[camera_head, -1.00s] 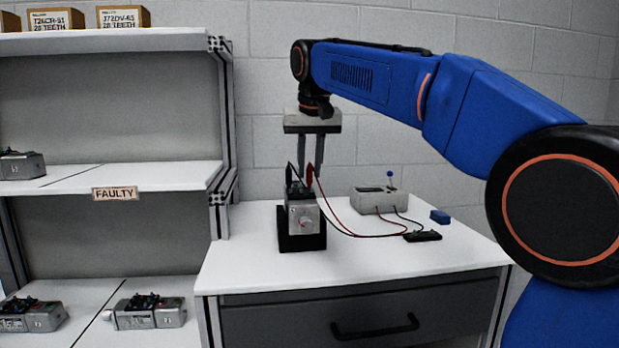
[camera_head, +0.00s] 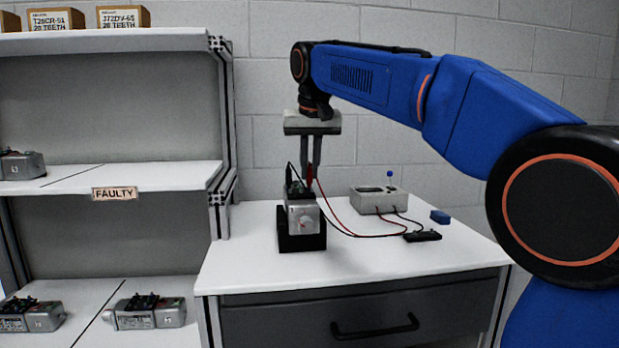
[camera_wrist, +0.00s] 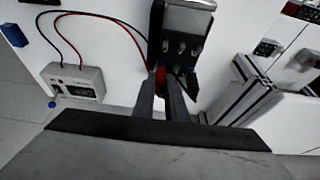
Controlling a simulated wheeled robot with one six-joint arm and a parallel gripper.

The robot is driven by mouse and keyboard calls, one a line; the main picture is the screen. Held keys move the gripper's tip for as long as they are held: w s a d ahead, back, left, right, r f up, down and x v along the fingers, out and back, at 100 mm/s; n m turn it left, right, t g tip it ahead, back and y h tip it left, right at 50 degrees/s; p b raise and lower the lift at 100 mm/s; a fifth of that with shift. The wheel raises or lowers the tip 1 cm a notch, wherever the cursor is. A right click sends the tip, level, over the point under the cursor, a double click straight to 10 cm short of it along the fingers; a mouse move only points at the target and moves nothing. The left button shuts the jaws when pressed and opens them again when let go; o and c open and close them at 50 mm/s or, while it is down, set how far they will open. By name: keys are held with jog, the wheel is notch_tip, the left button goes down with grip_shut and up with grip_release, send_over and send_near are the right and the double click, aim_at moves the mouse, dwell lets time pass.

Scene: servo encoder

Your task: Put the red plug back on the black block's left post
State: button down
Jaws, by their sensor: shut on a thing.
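My gripper (camera_head: 311,170) points down over the back of the servo unit and is shut on the red plug (camera_head: 309,180). In the wrist view the red plug (camera_wrist: 160,74) shows between the fingertips, at the unit's green terminal area; whether it is seated there I cannot tell. A red lead runs from it. The servo unit (camera_head: 303,218) sits upright in a black holder (camera_head: 302,243).
A grey meter box (camera_head: 379,200) with a blue knob stands behind the black block, and a small blue block (camera_head: 440,216) lies to its right. Red and black leads cross the white tabletop (camera_head: 370,262). A shelf marked FAULTY (camera_head: 115,193) stands at the left.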

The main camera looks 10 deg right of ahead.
aim_at(310, 169)
jog(key=shift+r, duration=0.2)
dwell(0.3)
jog(key=shift+r, duration=2.4)
